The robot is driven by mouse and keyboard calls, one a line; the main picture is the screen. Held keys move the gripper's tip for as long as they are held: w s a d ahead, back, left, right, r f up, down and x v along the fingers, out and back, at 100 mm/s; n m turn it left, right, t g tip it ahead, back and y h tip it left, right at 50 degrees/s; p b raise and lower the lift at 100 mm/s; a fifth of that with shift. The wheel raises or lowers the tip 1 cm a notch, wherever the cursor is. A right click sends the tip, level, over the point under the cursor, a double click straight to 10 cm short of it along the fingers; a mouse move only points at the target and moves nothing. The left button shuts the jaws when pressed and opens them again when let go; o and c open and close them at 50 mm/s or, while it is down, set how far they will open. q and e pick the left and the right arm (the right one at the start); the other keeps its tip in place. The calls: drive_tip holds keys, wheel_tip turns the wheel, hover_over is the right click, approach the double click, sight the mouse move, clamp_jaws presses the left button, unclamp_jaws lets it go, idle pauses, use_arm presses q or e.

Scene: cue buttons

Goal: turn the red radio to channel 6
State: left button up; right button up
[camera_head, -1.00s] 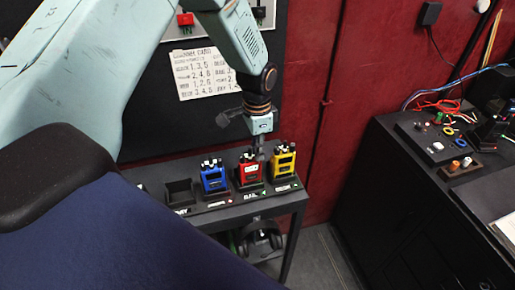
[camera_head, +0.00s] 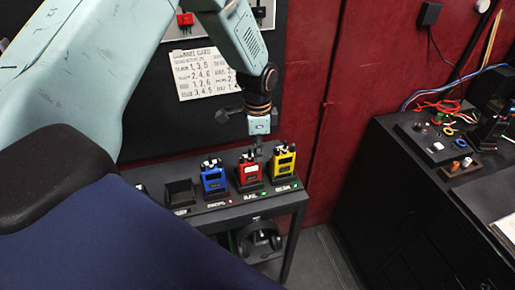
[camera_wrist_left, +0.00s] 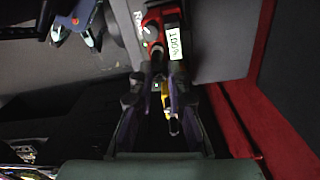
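The red radio (camera_head: 249,173) stands upright in its slot on the black shelf, between a blue radio (camera_head: 213,181) and a yellow radio (camera_head: 284,165). My left gripper (camera_head: 257,152) points down at the top of the red radio. In the left wrist view, the red radio (camera_wrist_left: 152,17) shows at the top with a lit display and a small pale knob. The gripper's fingertips (camera_wrist_left: 167,64) are close together just below the display, with a narrow gap. I cannot tell whether they touch or hold a knob. The channel reading is not legible. My right gripper is not in view.
An empty holder (camera_head: 180,193) stands left of the blue radio. A handwritten card (camera_head: 205,74) hangs on the dark wall behind. A headset (camera_head: 260,240) sits under the shelf. A black bench (camera_head: 425,165) with cables and small parts is at the right.

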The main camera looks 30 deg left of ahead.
use_arm(q)
drive_tip(key=o, duration=0.4)
drive_tip(key=shift+w, duration=0.1)
wheel_tip(320, 180, up, 12)
idle(0.5)
idle(0.4)
